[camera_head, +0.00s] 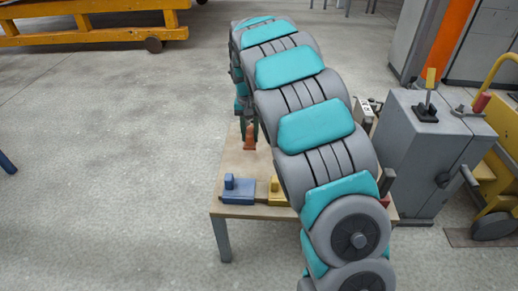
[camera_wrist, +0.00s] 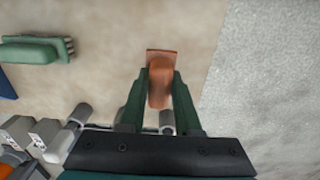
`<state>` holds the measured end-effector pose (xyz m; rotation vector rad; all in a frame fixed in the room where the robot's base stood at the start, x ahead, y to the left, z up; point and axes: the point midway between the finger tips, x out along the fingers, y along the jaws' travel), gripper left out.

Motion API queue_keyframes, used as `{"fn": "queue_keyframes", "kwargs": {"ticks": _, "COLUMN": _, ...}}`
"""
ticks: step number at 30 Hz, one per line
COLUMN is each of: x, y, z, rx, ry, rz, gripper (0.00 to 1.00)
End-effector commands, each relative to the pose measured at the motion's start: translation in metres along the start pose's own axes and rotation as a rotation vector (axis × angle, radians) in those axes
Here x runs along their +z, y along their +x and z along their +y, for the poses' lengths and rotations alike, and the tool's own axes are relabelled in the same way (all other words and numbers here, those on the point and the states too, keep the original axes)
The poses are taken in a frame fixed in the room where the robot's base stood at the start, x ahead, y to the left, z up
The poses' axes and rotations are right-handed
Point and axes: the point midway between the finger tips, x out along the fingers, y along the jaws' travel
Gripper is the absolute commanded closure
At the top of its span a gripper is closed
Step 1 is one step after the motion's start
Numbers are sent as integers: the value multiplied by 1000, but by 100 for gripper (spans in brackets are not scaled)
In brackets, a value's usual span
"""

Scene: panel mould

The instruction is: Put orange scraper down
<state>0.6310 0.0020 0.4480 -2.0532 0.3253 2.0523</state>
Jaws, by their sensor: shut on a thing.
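The orange scraper (camera_wrist: 161,80) is between the two green fingers of my gripper (camera_wrist: 160,85) in the wrist view. My gripper is shut on it. In the head view the scraper (camera_head: 250,136) shows as a small orange-brown shape at the end of my arm, over the far left part of the wooden table (camera_head: 232,165). I cannot tell whether the scraper touches the table top. My arm hides much of the table in the head view.
A blue tool (camera_head: 238,192) and a yellow tool (camera_head: 276,193) lie near the table's front edge. A green brush-like tool (camera_wrist: 35,50) lies left of the scraper in the wrist view. Bare table surrounds the scraper. A grey cabinet (camera_head: 415,150) stands right of the table.

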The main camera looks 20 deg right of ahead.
Motion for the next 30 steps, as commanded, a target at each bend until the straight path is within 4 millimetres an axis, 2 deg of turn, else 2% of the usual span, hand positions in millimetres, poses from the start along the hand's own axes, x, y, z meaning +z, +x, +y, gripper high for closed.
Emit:
{"fn": "queue_keyframes", "kwargs": {"ticks": 1, "x": 1, "y": 11, "z": 1, "rx": 2, "ry": 1, "rz": -3, "gripper": 100}}
{"fn": "queue_keyframes", "kwargs": {"ticks": 8, "x": 1, "y": 33, "z": 0, "rx": 0, "ry": 1, "rz": -3, "gripper": 100}}
{"fn": "queue_keyframes", "kwargs": {"ticks": 13, "x": 0, "y": 56, "z": 0, "rx": -1, "ry": 2, "rz": -1, "gripper": 100}}
{"fn": "queue_keyframes", "kwargs": {"ticks": 25, "x": 0, "y": 62, "z": 0, "rx": -1, "ry": 1, "rz": -1, "gripper": 100}}
{"fn": "queue_keyframes", "kwargs": {"ticks": 26, "x": 0, "y": 62, "z": 0, "rx": -1, "ry": 1, "rz": -1, "gripper": 65}}
{"fn": "queue_keyframes", "kwargs": {"ticks": 30, "x": 0, "y": 61, "z": 0, "rx": -1, "ry": 1, "rz": 0, "gripper": 49}}
